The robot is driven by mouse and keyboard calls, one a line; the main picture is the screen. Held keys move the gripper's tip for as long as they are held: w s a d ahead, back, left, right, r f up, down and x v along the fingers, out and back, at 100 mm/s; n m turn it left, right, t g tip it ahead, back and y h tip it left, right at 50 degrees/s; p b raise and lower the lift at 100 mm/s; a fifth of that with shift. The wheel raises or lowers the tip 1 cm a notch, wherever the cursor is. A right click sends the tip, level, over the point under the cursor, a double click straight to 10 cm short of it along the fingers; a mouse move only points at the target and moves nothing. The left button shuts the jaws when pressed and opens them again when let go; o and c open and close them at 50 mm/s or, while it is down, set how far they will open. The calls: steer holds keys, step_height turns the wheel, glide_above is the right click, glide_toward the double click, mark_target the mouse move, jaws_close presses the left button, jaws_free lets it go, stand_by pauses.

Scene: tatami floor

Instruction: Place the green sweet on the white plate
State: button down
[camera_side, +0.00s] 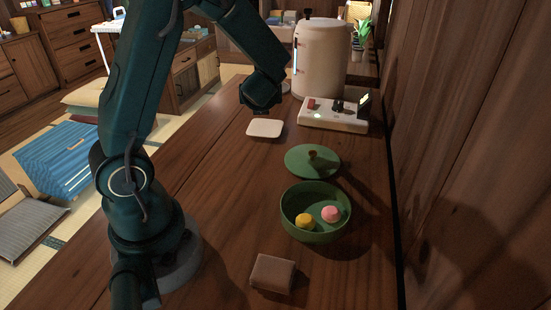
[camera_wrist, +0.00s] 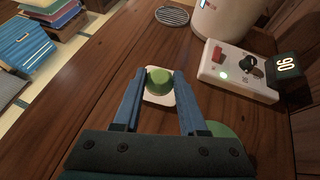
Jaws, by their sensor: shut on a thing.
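The green sweet (camera_wrist: 158,80) is held between the fingertips of my gripper (camera_wrist: 158,78) in the wrist view. In that view it appears in front of the white plate (camera_wrist: 158,98), and I cannot tell its exact height above it. In the side view the white plate (camera_side: 265,128) lies on the wooden table, with my gripper (camera_side: 262,106) just above its far edge. The fingertips and the sweet cannot be made out there. The plate looks empty in the side view.
A green bowl (camera_side: 293,229) holds a yellow sweet (camera_side: 304,221) and a pink sweet (camera_side: 330,214). Its lid (camera_side: 300,163) lies beside it. A white control box (camera_side: 330,121) and a large pale pot (camera_side: 321,62) stand behind. A brown block (camera_side: 272,273) lies in front.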

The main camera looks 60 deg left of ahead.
steer(key=s+a+n+g+y, duration=0.1)
steer(key=s+a+n+g, duration=0.2)
steer(key=s+a, duration=0.5)
glide_above(267, 130)
step_height(267, 130, down, 6)
steer(key=shift+f, duration=2.15)
steer(key=shift+f, duration=0.15)
steer(key=shift+c, duration=2.3)
jaws_free()
